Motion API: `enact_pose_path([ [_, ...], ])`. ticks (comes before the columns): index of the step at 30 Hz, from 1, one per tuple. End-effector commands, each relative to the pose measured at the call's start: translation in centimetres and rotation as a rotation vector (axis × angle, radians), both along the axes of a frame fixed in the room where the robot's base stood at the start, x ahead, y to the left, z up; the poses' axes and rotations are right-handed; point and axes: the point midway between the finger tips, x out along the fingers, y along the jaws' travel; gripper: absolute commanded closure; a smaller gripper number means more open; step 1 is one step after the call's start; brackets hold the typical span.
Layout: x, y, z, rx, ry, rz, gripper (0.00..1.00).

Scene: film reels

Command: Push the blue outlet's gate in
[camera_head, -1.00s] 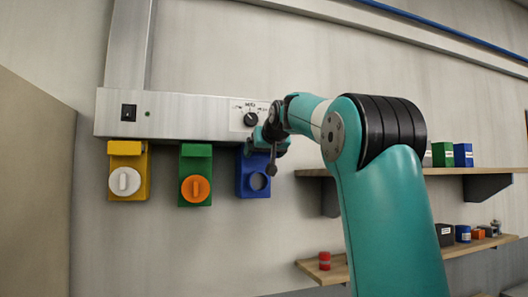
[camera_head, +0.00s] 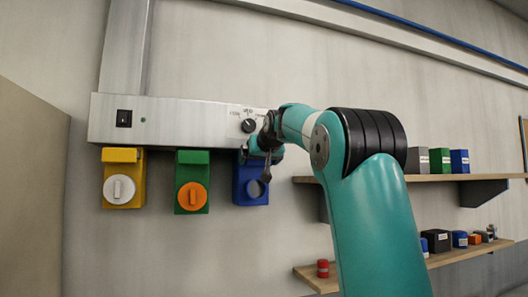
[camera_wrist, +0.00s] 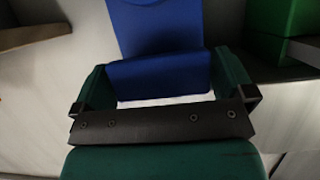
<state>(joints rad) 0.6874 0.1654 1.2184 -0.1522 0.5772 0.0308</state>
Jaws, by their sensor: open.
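The blue outlet (camera_head: 248,190) hangs under the right end of the grey wall box, with a round opening low on its front. Its upper part, where the gate would be, is largely hidden behind my gripper (camera_head: 262,160) in the head view. In the wrist view, a blue block (camera_wrist: 160,76), which looks like the gate, lies between the two green fingers of my gripper (camera_wrist: 160,85). The fingers are open, one on each side of it; I cannot tell whether they touch it. More of the blue outlet shows behind.
The green outlet (camera_head: 192,182) with an orange cap and the yellow outlet (camera_head: 124,180) with a white cap hang to the left. The grey box (camera_head: 180,119) carries a knob (camera_head: 248,126). Wall shelves (camera_head: 400,178) with small blocks stand at the right.

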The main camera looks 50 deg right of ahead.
Motion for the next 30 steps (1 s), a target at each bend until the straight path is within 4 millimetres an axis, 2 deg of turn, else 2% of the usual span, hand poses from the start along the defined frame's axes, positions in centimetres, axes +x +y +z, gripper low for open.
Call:
enact_pose_path([
  [5,-2.1,1.2,0.7,-0.004,-0.005,-0.002,0.00],
  [15,-9.0,5.4,4.1,-0.004,-0.004,-0.004,0.00],
  [19,-11.2,6.7,5.3,-0.005,-0.003,-0.003,0.00],
  [24,-12.9,7.8,6.3,-0.002,-0.002,-0.002,0.00],
  [30,-13.5,8.2,6.5,-0.001,0.000,-0.002,0.00],
])
